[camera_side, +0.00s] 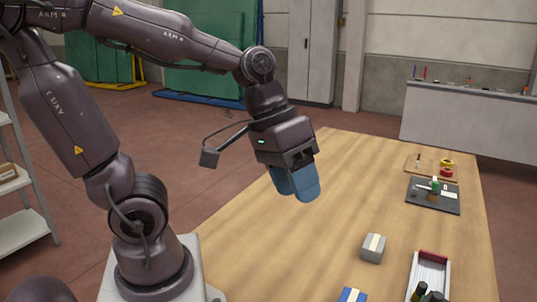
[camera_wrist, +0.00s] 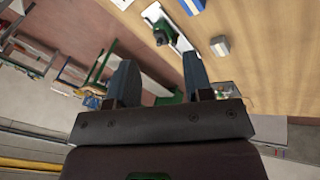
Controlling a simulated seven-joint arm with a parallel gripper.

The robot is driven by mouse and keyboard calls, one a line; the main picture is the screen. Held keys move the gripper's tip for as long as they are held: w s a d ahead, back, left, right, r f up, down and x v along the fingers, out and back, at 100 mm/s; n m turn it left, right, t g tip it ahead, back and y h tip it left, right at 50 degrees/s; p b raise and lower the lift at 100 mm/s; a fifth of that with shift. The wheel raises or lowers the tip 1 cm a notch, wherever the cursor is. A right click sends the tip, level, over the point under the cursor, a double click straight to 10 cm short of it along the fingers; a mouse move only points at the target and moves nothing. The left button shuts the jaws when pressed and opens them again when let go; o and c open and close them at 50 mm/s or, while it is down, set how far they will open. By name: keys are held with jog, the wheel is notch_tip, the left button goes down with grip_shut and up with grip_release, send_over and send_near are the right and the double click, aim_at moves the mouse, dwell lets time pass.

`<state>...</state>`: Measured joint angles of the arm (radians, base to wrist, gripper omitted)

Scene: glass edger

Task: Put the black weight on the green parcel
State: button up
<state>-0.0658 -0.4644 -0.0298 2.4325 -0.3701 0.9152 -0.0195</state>
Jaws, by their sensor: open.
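My gripper (camera_side: 295,185) is open and empty, with blue fingers, raised above the far left side of the wooden table. Its two fingers also show in the wrist view (camera_wrist: 160,80), with nothing between them. A small dark object (camera_wrist: 160,38), perhaps the black weight, shows at the pale tray in the wrist view. A dark green patch (camera_wrist: 164,24) lies right beside it; I cannot tell whether it is the green parcel. In the side view, dark upright objects (camera_side: 420,290) stand at the tray, cut by the bottom edge. No green parcel shows clearly there.
A grey parcel with a pale band (camera_side: 373,247) and a blue parcel (camera_side: 352,295) lie left of the pale tray (camera_side: 432,268). A dark mat (camera_side: 433,197) with small items and tape rolls (camera_side: 446,167) lie at the far right. The middle of the table (camera_side: 350,190) is clear.

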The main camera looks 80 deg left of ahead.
jog(key=s+a+r+m+y, duration=0.1)
jog(key=s+a+r+m+t+y, duration=0.1)
jog(key=s+a+r+t+y, duration=0.1)
jog(key=a, duration=0.1)
jog(key=shift+m, duration=0.4)
